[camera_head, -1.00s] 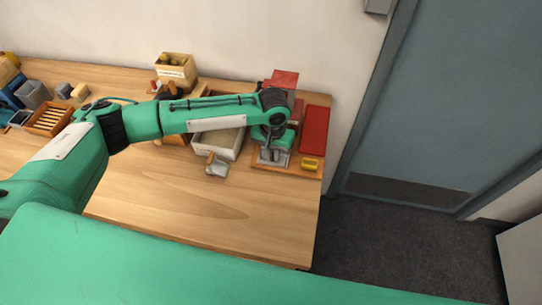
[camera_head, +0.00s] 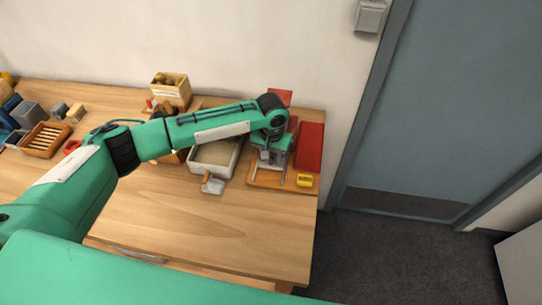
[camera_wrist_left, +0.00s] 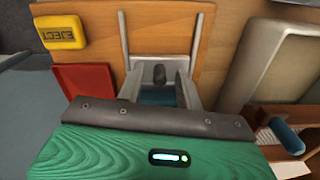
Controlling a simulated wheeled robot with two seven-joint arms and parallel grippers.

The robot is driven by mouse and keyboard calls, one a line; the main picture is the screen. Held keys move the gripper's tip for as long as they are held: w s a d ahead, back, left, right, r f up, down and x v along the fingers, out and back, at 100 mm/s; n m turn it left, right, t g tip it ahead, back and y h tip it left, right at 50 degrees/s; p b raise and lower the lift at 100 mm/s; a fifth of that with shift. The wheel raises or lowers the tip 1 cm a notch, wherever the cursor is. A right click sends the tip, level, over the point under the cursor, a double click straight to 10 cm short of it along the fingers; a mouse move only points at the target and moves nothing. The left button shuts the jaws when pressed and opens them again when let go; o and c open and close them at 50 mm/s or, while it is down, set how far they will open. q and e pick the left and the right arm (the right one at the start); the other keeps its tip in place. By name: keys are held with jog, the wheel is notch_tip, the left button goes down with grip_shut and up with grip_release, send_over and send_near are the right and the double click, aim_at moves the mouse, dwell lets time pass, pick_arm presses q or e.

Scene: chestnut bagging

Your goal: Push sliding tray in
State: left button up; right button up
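The sliding tray (camera_wrist_left: 160,24) shows as a pale metal frame with two side rails and a dark knob (camera_wrist_left: 159,74) on a wooden base (camera_wrist_left: 222,42). In the head view the base (camera_head: 262,179) stands at the table's right end, with the tray's rails partly hidden by my arm. My left gripper (camera_head: 268,157) is over the base, pointing down. In the left wrist view its two fingers (camera_wrist_left: 159,88) are apart with a gap between them, and the knob shows at that gap. I cannot tell whether they touch it. My right gripper is out of view.
A yellow EJECT button (camera_head: 304,180) and a red panel (camera_head: 310,146) are beside the tray. A pale bin (camera_head: 214,158) and a scoop (camera_head: 213,185) are to its left. The front of the table (camera_head: 200,225) is clear. A door (camera_head: 440,110) is at right.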

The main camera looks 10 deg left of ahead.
pick_arm(q)
notch_tip(320, 180, up, 14)
jog(key=b, duration=0.3)
jog(key=shift+f, duration=0.1)
